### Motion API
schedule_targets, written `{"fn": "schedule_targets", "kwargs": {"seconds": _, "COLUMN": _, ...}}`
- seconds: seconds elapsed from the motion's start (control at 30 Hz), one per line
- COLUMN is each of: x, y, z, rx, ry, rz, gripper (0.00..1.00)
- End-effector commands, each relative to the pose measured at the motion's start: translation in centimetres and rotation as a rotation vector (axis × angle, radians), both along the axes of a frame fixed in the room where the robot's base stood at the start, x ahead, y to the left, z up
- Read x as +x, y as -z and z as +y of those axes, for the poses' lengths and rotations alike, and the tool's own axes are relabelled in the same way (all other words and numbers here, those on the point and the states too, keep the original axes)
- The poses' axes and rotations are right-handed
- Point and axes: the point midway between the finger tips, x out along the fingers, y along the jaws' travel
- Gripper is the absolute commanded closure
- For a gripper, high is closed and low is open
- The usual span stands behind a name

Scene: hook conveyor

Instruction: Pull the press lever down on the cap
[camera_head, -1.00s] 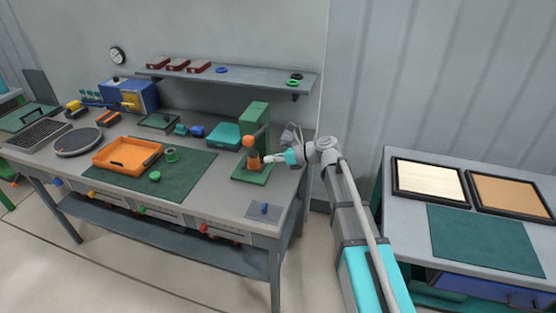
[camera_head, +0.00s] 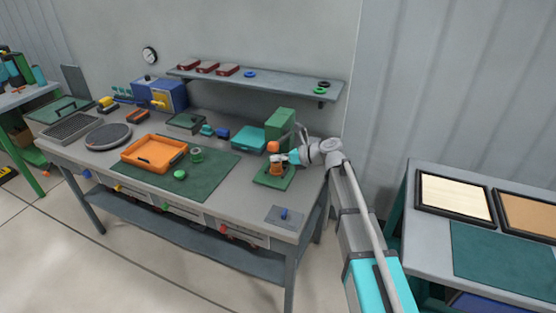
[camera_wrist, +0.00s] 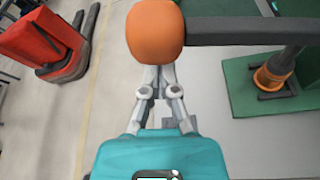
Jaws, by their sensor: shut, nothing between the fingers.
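The press (camera_head: 280,124) is a green column on a green base at the right end of the workbench. Its lever ends in an orange knob (camera_head: 273,147). In the wrist view the big orange knob (camera_wrist: 155,32) sits on a dark lever arm (camera_wrist: 245,31) running right. An orange part (camera_head: 277,169) stands on the base below the knob; it also shows in the wrist view (camera_wrist: 272,77). My gripper (camera_head: 281,159) is shut and empty, close beside the knob. In the wrist view the knob hides its fingertips; I cannot tell whether they touch.
The workbench (camera_head: 243,210) holds an orange tray (camera_head: 152,153), a green mat (camera_head: 213,178) and a teal box (camera_head: 249,138) left of the press. A shelf (camera_head: 290,84) hangs behind. A second table (camera_head: 432,235) stands at the right. A red machine (camera_wrist: 45,40) shows in the wrist view.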

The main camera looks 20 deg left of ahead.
Motion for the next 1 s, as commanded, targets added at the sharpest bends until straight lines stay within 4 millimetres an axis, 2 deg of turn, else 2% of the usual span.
{"fn": "schedule_targets", "kwargs": {"seconds": 0.13, "x": 0.2, "y": -0.7, "z": 0.0, "rx": 0.000, "ry": 0.000, "rz": 0.000, "gripper": 1.00}}
{"fn": "schedule_targets", "kwargs": {"seconds": 0.53, "x": 0.2, "y": -0.7, "z": -0.1, "rx": 0.000, "ry": 0.000, "rz": 0.000, "gripper": 1.00}}
{"fn": "schedule_targets", "kwargs": {"seconds": 0.57, "x": 0.2, "y": -0.7, "z": -0.9, "rx": 0.000, "ry": 0.002, "rz": 0.000, "gripper": 1.00}}
{"fn": "schedule_targets", "kwargs": {"seconds": 0.77, "x": 0.3, "y": -0.8, "z": -0.3, "rx": 0.001, "ry": 0.003, "rz": 0.005, "gripper": 1.00}}
{"fn": "schedule_targets", "kwargs": {"seconds": 1.0, "x": 1.0, "y": -1.5, "z": -1.2, "rx": 0.004, "ry": 0.016, "rz": 0.037, "gripper": 1.00}}
